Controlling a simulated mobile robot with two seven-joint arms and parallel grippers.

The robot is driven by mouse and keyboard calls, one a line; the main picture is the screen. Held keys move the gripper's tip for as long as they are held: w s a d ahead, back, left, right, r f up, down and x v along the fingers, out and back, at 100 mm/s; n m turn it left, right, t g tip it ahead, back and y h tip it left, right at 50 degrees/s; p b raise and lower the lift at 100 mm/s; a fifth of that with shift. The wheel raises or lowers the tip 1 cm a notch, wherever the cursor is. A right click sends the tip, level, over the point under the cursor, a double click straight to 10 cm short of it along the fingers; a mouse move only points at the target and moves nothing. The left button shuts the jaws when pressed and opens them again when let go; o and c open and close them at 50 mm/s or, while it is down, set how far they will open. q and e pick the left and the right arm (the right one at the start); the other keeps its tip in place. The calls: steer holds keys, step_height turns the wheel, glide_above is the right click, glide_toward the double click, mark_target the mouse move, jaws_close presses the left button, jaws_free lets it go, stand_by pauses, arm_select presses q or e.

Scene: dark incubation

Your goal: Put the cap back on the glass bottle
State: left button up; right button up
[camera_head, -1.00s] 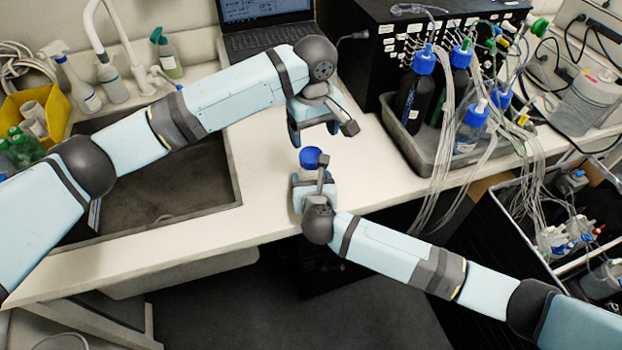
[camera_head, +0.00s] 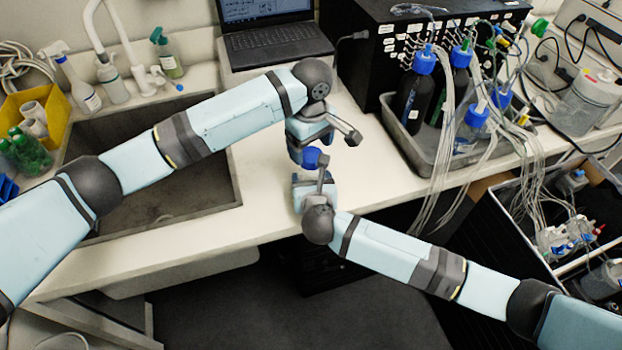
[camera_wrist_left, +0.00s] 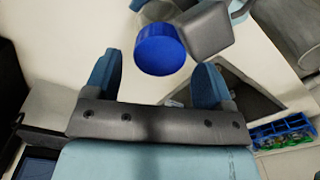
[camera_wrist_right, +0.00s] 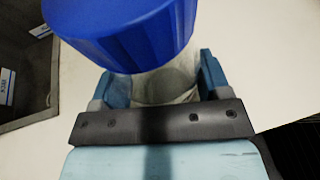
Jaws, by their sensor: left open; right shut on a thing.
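The blue cap (camera_head: 312,157) is on top of the clear glass bottle (camera_wrist_right: 165,86); I cannot tell whether it is fully seated. The cap also shows large in the right wrist view (camera_wrist_right: 125,32). My right gripper (camera_head: 312,186) is shut on the bottle body, which is mostly hidden in the head view. My left gripper (camera_head: 305,150) is open, close to the cap from the far side. In the left wrist view the cap (camera_wrist_left: 160,48) lies between the lines of the two fingers, just beyond their tips, with no visible contact.
A dark sink (camera_head: 165,205) is set in the white counter (camera_head: 272,205) at left. A grey tray (camera_head: 437,150) of bottles with trailing tubes stands at right. A laptop (camera_head: 272,38) is at the back. The counter's front edge is close to the right gripper.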

mark_target(311, 154)
arm_select(q)
steer(key=shift+f, duration=1.45)
steer(key=c, duration=0.9)
steer(key=m, duration=0.4)
steer(key=shift+m, duration=0.4)
steer(key=m, duration=0.5)
steer(key=o, duration=1)
